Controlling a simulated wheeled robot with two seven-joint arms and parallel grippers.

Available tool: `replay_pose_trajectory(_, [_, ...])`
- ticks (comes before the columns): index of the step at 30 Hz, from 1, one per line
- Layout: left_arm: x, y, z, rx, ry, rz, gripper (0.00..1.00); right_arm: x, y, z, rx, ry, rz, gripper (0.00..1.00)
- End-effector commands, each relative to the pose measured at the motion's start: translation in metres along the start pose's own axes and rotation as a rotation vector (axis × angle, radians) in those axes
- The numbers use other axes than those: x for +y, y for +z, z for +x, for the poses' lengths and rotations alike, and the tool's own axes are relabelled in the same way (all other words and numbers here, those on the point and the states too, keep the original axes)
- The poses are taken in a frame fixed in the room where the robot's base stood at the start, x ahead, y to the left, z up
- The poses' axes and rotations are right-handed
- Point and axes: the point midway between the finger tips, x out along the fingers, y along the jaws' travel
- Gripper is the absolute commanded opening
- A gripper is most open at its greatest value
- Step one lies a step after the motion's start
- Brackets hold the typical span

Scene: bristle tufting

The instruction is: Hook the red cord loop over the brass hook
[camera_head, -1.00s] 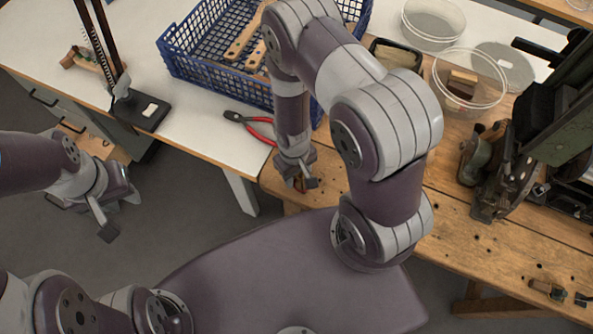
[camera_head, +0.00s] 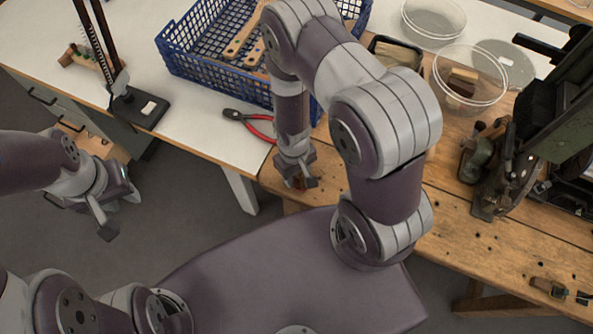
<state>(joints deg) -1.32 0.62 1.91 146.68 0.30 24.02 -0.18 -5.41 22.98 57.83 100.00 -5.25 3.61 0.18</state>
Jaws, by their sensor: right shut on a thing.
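My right gripper (camera_head: 297,180) is low over the left front corner of the wooden bench, shut on a small reddish-brown thing (camera_head: 298,184). The fingers mostly hide it, and I cannot make out a loop shape. My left gripper (camera_head: 120,214) is open and empty, out over the floor to the left of the bench. I cannot make out the brass hook or a clear red cord loop; my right arm covers part of the bench.
Red-handled pliers (camera_head: 249,124) lie on the white table (camera_head: 205,132) near the blue crate (camera_head: 190,68). A black stand (camera_head: 138,108) is left of them. Clear tubs (camera_head: 468,97) and a dark green machine (camera_head: 545,130) stand further right. The bench front (camera_head: 480,235) is mostly clear.

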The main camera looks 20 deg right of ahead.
Motion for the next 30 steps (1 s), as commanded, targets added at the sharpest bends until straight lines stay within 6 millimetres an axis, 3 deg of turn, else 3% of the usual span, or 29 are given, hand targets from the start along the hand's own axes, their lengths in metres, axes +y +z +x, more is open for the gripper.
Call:
replay_pose_trajectory(5, [0.0000, 0.0004, 0.0029, 0.000, 0.000, 0.000, 0.34, 0.0001, -0.0010, 0.0033, 0.002, 0.000, 0.000, 0.17])
replay_pose_trajectory(6, [0.0000, 0.0004, 0.0028, 0.000, 0.000, 0.000, 0.34, 0.0001, -0.0011, 0.0033, 0.002, 0.000, 0.000, 0.49])
replay_pose_trajectory(9, [0.0000, 0.0003, 0.0023, 0.000, 0.000, 0.000, 0.34, 0.0001, -0.0011, 0.0027, 0.002, 0.000, 0.000, 0.76])
replay_pose_trajectory(15, [0.0000, 0.0003, 0.0023, 0.000, 0.000, 0.000, 0.34, 0.0000, -0.0008, 0.0027, 0.002, 0.000, 0.000, 0.76])
replay_pose_trajectory(17, [0.0000, 0.0003, 0.0023, 0.000, 0.000, 0.000, 0.34, 0.0000, -0.0008, 0.0027, 0.002, 0.000, 0.000, 0.95])
replay_pose_trajectory(18, [0.0000, 0.0003, 0.0023, 0.000, 0.000, 0.000, 0.34, 0.0000, -0.0007, 0.0027, 0.002, 0.000, 0.000, 0.97])
replay_pose_trajectory(30, [0.0000, -0.0006, -0.0053, 0.000, 0.000, 0.000, 0.34, 0.0000, -0.0001, -0.0052, 0.001, 0.000, 0.000, 0.97])
